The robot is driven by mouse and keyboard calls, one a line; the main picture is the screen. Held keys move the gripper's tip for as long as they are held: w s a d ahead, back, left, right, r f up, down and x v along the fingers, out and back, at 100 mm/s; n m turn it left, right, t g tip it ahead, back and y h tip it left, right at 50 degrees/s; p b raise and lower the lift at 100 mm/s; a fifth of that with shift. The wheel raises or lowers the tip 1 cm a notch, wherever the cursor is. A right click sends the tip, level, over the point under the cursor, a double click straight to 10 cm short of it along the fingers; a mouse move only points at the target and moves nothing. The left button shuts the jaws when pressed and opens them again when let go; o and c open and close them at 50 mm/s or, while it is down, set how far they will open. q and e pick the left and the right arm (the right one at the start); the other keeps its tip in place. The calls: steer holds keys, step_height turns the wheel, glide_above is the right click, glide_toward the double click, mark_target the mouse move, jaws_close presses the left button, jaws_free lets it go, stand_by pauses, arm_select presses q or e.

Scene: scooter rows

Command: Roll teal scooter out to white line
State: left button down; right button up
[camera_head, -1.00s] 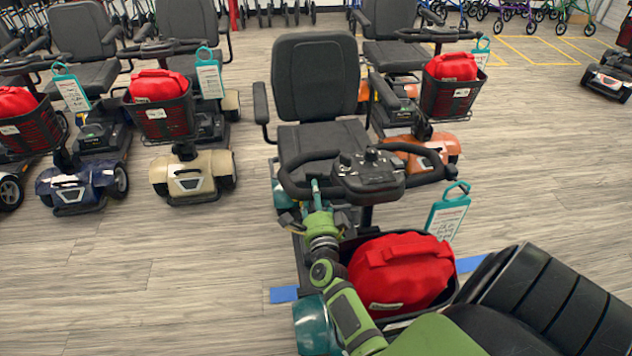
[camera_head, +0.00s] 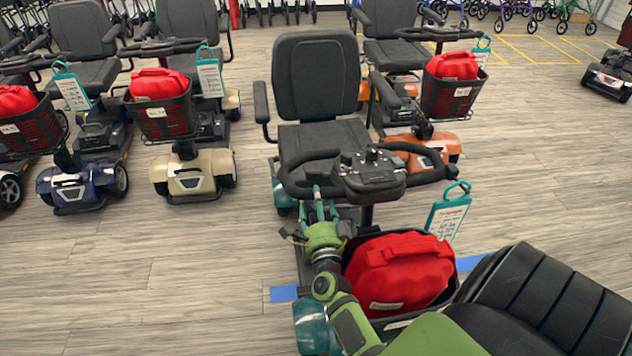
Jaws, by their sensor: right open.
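The teal scooter (camera_head: 316,78) stands in the middle, facing me, with a black seat, dark handlebar and teal bodywork low at the front. Its front basket holds a red bag (camera_head: 399,274), and a teal-edged tag (camera_head: 448,212) hangs from the right end of its handlebar. My right gripper (camera_head: 322,206) is open at the left part of the handlebar, just below and in front of the grip. I cannot tell whether it touches the bar. My arm hides part of the front body. My left gripper is not in view. No white line shows.
Blue tape (camera_head: 284,293) lies on the floor under the scooter's front. A navy scooter (camera_head: 85,185) and a cream scooter (camera_head: 193,172) stand to the left, an orange scooter (camera_head: 433,142) close behind at right.

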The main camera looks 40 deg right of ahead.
steer(key=v, duration=0.4)
steer(key=shift+s+a, duration=0.15)
steer(key=shift+s, duration=0.1)
